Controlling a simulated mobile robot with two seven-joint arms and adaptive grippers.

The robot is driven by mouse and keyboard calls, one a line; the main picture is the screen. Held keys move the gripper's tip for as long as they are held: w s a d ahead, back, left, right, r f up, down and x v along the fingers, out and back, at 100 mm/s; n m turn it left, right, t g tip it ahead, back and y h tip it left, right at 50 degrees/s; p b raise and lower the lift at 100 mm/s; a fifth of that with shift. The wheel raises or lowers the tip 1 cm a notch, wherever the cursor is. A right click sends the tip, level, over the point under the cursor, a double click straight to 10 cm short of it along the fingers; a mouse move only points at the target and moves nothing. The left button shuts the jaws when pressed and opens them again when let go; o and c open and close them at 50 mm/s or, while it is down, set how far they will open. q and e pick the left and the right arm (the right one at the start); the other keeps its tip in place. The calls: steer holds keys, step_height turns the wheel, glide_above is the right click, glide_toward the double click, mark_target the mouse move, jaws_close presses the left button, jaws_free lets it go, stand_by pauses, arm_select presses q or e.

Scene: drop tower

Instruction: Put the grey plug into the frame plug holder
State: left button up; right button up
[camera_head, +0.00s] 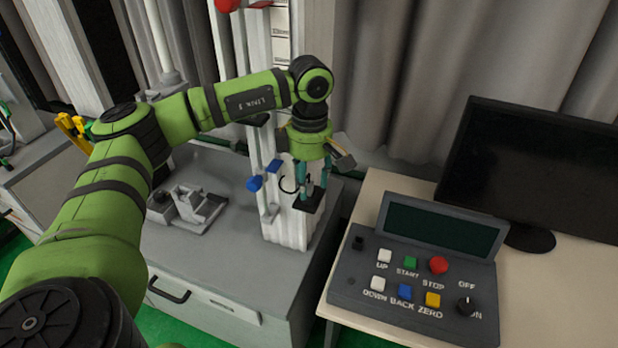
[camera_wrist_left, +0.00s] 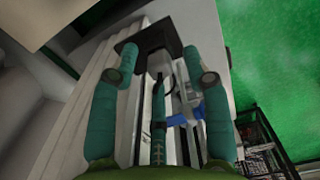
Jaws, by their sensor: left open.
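My left gripper (camera_head: 309,190) points down in front of the white frame column (camera_head: 287,228), its teal fingers spread around a small black block (camera_head: 307,204) at the column's side. In the left wrist view the open fingertips (camera_wrist_left: 161,58) flank this black block (camera_wrist_left: 150,36). A slim piece with a ribbed teal lower part (camera_wrist_left: 158,143) and a dark upper part shows between the fingers; I cannot tell whether it is the grey plug or its cable. A thin dark loop (camera_head: 289,185) hangs beside the gripper. I cannot clearly pick out the plug holder. My right gripper is not in view.
Blue clamps (camera_head: 255,183) stick out left of the gripper. A grey metal fixture (camera_head: 188,204) stands on the grey cabinet (camera_head: 215,262). A control box (camera_head: 425,270) and a black monitor (camera_head: 545,165) stand on the desk at right. The cabinet's front top is clear.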

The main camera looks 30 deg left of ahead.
arm_select(q)
steer(key=shift+r, duration=0.15)
step_height(320, 180, up, 12)
stand_by(0.3)
steer(key=shift+w, duration=0.1)
